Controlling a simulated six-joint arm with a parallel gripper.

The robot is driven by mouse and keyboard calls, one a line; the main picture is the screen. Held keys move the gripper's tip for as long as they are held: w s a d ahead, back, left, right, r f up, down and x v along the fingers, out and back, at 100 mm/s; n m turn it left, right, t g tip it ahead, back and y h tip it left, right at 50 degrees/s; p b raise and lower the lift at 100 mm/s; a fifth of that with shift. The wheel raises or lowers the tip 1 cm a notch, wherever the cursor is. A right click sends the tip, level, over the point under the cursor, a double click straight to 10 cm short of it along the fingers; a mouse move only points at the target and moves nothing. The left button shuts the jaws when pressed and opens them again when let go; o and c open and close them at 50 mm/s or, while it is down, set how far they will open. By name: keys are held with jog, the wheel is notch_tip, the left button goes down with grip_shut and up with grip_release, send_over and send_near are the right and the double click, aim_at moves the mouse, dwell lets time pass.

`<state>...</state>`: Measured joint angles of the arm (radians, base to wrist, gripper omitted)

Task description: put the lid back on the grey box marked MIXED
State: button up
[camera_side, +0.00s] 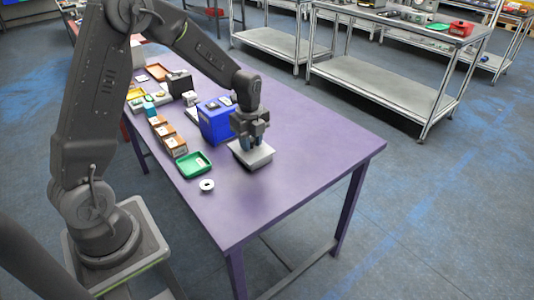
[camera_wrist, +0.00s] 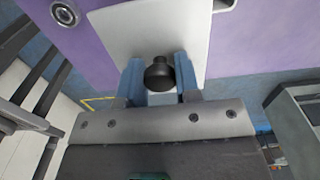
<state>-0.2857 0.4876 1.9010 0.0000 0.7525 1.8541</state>
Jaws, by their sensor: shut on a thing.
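My gripper (camera_side: 254,143) is shut on the lid (camera_side: 251,156), a flat light-grey plate, and holds it over the purple table. A shadow on the table suggests that it is raised. In the wrist view, the blue fingers of my gripper (camera_wrist: 160,75) stand either side of the black knob on the pale lid (camera_wrist: 135,30). I cannot make out a grey box marked MIXED in either view. A blue box (camera_side: 215,120) stands just behind and left of my gripper.
A green tray (camera_side: 193,166), small brown boxes (camera_side: 175,146) and a white ring (camera_side: 207,186) are left of the lid. An orange tray (camera_side: 157,72) and a dark box (camera_side: 179,84) lie farther back. The table's right side (camera_side: 315,150) is clear.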

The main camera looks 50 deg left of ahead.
jog(key=shift+s+a+r, duration=0.1)
jog(key=shift+a+r, duration=0.2)
jog(key=shift+a, duration=0.2)
jog(key=w+a, duration=0.5)
jog(key=a, duration=0.1)
jog(key=shift+d+f, duration=0.15)
jog(key=shift+f, duration=1.25)
jog(key=shift+d+f, duration=0.1)
jog(key=shift+f, duration=1.25)
jog(key=shift+f, duration=0.25)
jog(key=o, duration=1.5)
notch_tip(320, 180, up, 7)
dwell(0.5)
